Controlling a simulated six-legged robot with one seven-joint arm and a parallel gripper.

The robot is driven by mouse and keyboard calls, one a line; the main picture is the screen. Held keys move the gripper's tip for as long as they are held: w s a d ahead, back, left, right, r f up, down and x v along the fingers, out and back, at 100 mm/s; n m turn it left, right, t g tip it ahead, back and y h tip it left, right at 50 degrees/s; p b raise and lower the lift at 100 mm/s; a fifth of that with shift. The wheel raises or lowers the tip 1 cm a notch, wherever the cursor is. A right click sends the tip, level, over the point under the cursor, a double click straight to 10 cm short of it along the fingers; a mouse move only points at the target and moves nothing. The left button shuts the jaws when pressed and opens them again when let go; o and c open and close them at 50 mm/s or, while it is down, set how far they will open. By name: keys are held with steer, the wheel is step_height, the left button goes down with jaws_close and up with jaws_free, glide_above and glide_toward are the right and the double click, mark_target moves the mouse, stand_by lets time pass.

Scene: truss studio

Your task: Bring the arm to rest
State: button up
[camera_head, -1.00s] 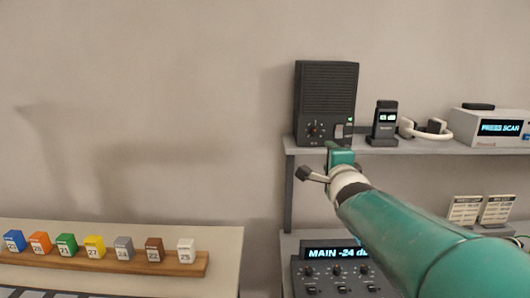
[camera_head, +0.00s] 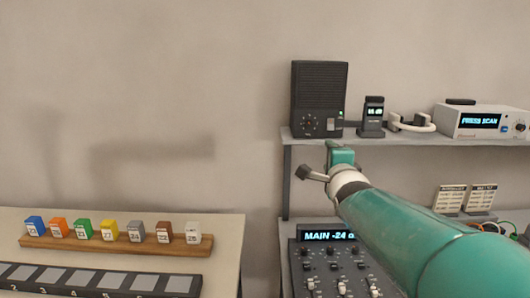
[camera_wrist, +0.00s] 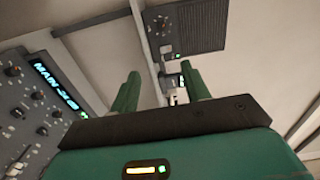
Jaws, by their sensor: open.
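My gripper (camera_wrist: 160,92) shows in the wrist view as two green fingers standing apart, with nothing between them. In the head view my green arm reaches in from the lower right, and my gripper (camera_head: 340,152) is just in front of the shelf edge, below a dark speaker box (camera_head: 319,98). I cannot tell from the head view how far it is from the shelf. The speaker box also shows at the top of the wrist view (camera_wrist: 190,27).
The shelf (camera_head: 420,140) carries a small dark handset (camera_head: 372,118), a white headset and a white scanner box (camera_head: 482,121). Below is a mixer panel (camera_head: 330,265). At left, a table holds several coloured numbered cubes on a wooden rack (camera_head: 115,245). The wall area between is clear.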

steer(key=s+f+n+g, duration=0.4)
steer(key=s+f+n, duration=0.2)
steer(key=s, duration=0.5)
steer(key=s+f+n+g, duration=0.4)
steer(key=s+f+n, duration=0.2)
steer(key=s, duration=0.5)
steer(key=s+f+n+g, duration=0.4)
steer(key=s+f, duration=0.3)
steer(key=s, duration=0.4)
steer(key=shift+s+f+n, duration=0.2)
steer(key=shift+f+n, duration=0.05)
steer(key=shift+n, duration=0.65)
